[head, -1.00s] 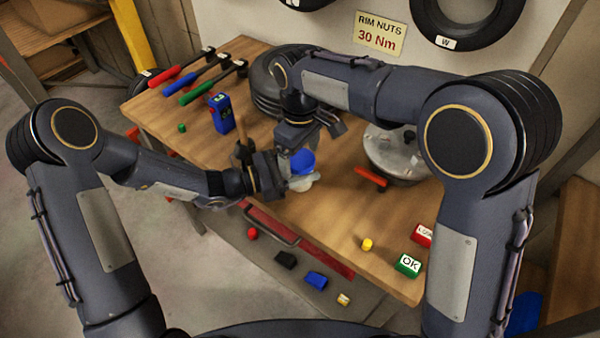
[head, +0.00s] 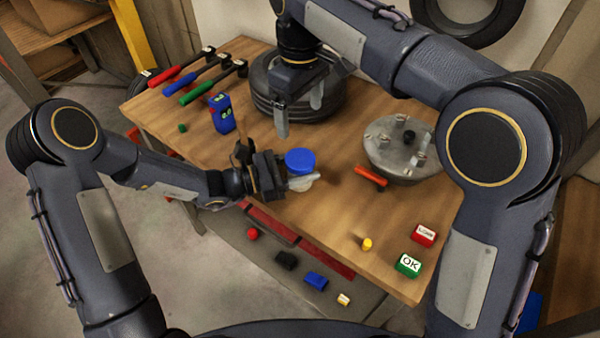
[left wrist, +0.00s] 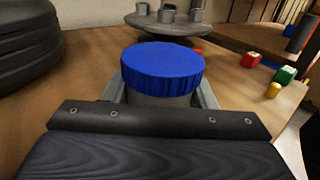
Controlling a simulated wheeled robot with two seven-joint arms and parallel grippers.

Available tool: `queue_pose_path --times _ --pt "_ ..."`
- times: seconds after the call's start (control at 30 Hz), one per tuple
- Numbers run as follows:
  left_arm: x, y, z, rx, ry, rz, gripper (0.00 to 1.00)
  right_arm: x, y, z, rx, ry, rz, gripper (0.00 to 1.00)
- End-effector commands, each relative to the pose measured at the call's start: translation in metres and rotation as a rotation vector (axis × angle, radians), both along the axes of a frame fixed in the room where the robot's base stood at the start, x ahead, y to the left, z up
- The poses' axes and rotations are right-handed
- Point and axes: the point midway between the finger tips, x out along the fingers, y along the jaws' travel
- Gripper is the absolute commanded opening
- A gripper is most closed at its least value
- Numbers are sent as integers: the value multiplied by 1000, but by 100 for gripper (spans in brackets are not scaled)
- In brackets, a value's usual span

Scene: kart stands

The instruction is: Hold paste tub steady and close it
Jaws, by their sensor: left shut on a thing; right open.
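The paste tub (head: 301,181) is a pale tub with a blue lid (head: 299,160) on top. It stands upright near the front edge of the workbench. In the left wrist view the ribbed blue lid (left wrist: 162,68) sits level over the grey tub body (left wrist: 160,100). My left gripper (head: 298,184) is shut on the tub's body, one finger on each side, below the lid. My right gripper (head: 299,117) is open and empty, above and behind the tub, in front of the black tyre.
A blue box (head: 221,113) stands left. Green OK (head: 408,264) and red (head: 424,235) blocks and a yellow piece (head: 367,244) lie right.

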Motion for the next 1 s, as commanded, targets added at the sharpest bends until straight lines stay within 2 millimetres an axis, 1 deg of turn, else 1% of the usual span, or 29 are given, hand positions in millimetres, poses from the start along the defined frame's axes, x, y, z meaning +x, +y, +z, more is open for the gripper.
queue_pose_path --times 0.1,0.13,0.3,0.53,0.63,0.77,0.9,1.0 --pt "0 0 0 0 0 0 0 0 0 0 0 0 0 84" --pt "0 0 0 0 0 0 55 0 0 0 0 0 0 84" --pt "0 0 0 0 0 0 77 0 0 0 0 0 0 84" --pt "0 0 0 0 0 0 77 0 0 -1 0 0 0 84" --pt "-1 5 0 0 -1 2 77 0 0 -2 0 0 0 84" --pt "-6 22 -1 1 0 4 77 0 0 -5 0 0 0 84" --pt "-13 46 -1 2 -2 5 77 0 0 -8 1 -1 0 84" --pt "-18 60 -1 0 -1 4 77 0 0 -10 1 -1 0 84"
